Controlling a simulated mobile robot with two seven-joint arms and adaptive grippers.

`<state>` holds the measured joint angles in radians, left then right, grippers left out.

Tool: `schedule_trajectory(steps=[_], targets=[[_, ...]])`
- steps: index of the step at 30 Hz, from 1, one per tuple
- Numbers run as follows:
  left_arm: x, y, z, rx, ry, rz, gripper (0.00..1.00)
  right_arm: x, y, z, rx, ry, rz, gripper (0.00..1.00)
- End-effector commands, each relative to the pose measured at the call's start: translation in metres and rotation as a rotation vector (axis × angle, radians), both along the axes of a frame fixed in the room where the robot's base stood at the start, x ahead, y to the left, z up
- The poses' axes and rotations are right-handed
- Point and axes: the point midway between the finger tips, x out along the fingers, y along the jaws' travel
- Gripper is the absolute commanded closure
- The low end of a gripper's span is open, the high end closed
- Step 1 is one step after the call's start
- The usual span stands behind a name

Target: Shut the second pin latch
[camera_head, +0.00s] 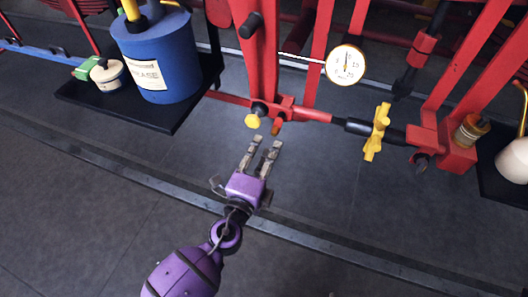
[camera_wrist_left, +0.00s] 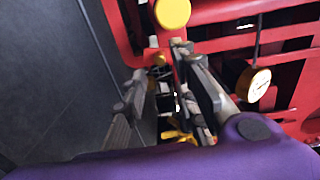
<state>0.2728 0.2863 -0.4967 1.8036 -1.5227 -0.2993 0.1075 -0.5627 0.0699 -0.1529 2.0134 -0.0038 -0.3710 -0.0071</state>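A yellow round knob (camera_head: 253,121) and a small orange piece (camera_head: 276,128) sit at the foot of a red post (camera_head: 258,50), on a red bracket (camera_head: 288,108). They look like latch parts, but I cannot tell which is the second pin latch. My left gripper (camera_head: 262,147) is open and empty, just below them in the head view and apart from them. In the left wrist view, my two fingers (camera_wrist_left: 165,85) are spread, with a yellow knob (camera_wrist_left: 172,13) beyond them. A yellow cross-shaped handle (camera_head: 377,132) is on the bar to the right. My right gripper is out of view.
A dark shelf (camera_head: 150,117) at left holds a blue grease drum (camera_head: 160,60) and a cream pot (camera_head: 106,73). A round gauge (camera_head: 346,65) hangs above the bar. A red block (camera_head: 455,150) stands at right. Grey floor (camera_head: 330,210) in front is clear.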

Motion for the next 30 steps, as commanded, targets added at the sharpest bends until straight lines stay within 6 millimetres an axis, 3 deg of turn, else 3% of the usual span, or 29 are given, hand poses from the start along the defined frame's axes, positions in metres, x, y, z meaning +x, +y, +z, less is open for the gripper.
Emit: schedule_trajectory(steps=[15, 29, 30], targets=[[0.050, -0.016, 0.001, -0.001, -0.001, 0.001, 0.73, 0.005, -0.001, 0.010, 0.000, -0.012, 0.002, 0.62], [0.056, -0.018, 0.001, -0.002, 0.001, 0.002, 0.73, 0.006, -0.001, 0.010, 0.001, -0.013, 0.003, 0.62], [0.056, -0.018, 0.001, -0.002, 0.001, 0.002, 0.79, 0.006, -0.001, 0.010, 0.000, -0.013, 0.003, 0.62]])
